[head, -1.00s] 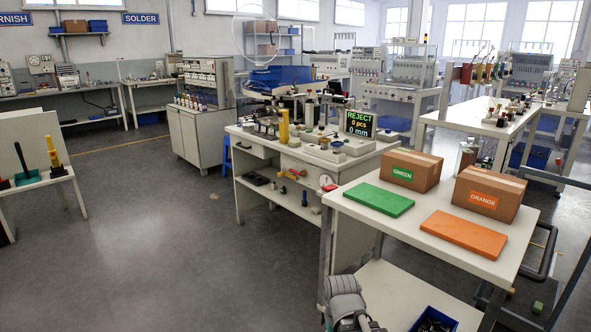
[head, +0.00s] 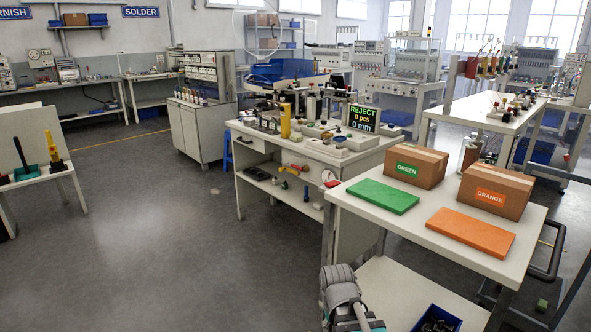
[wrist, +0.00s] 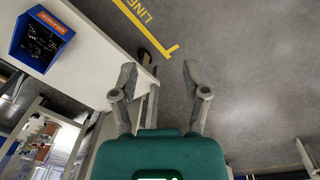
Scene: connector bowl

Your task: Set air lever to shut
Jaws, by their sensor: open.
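A small yellow-orange lever (head: 292,169) with a red part shows on the front of the white bench (head: 285,150), and a round gauge (head: 330,178) is to its right. I take this to be the air lever; it is too small to tell its exact setting. My gripper (wrist: 158,76) is open in the wrist view, with nothing between its fingers. It is over the grey floor and the edge of a white tabletop. The lever is not seen in the wrist view. In the head view only part of my arm shows at the bottom.
A white table (head: 405,222) stands in front of the bench's right side, with a green pad (head: 383,196), an orange pad (head: 470,232) and two cardboard boxes. A blue bin (wrist: 40,38) shows in the wrist view. Floor left of the bench is clear.

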